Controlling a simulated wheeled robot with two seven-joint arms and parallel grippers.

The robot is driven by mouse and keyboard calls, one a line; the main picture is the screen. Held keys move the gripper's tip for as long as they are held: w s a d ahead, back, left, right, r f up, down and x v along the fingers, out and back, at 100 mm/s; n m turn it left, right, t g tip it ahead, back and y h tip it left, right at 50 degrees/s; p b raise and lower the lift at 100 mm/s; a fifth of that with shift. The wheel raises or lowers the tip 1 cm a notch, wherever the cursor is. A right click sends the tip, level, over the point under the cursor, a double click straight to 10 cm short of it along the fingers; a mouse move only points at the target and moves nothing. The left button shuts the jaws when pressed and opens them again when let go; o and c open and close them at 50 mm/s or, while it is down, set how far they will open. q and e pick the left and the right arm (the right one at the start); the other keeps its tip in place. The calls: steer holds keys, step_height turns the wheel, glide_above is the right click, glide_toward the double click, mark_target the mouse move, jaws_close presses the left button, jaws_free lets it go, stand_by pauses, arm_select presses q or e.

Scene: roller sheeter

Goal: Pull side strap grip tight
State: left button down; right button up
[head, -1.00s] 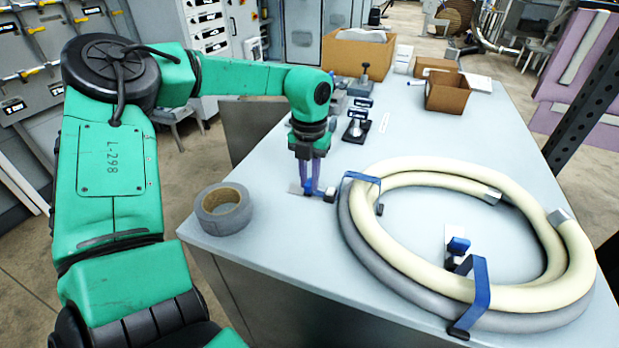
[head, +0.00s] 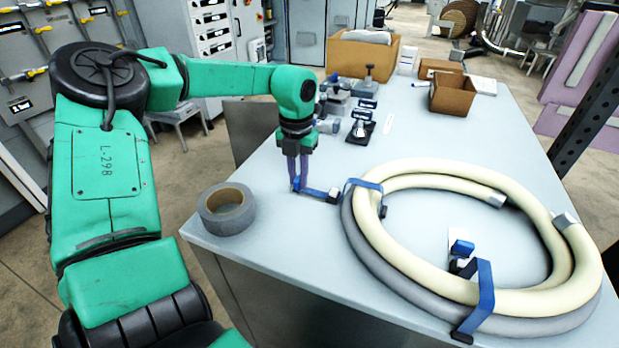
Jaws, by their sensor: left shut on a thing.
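A coiled hose (head: 400,257), cream with a grey stretch, lies on the pale table. A blue side strap (head: 363,185) wraps over the coil's left side, with a dark buckle at its outer edge. The strap's blue tail runs left from the buckle to its grip end (head: 297,186). My left gripper (head: 296,184) points down and is shut on that grip end, left of the coil and close above the table. The tail between gripper and buckle looks stretched out straight. A second blue strap (head: 482,290) wraps the coil's near side, its loose end inside the ring. My right gripper is not in view.
A grey tape roll (head: 227,209) lies at the table's left edge, near my left arm. Small clamp-like tools (head: 360,127) and cardboard boxes (head: 452,94) stand at the back.

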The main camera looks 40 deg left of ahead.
mark_target(298, 178)
arm_select(q)
steer(key=c, duration=0.8)
jaws_free()
step_height(298, 178, up, 15)
steer(key=shift+f+b, duration=0.15)
steer(key=shift+b, duration=0.2)
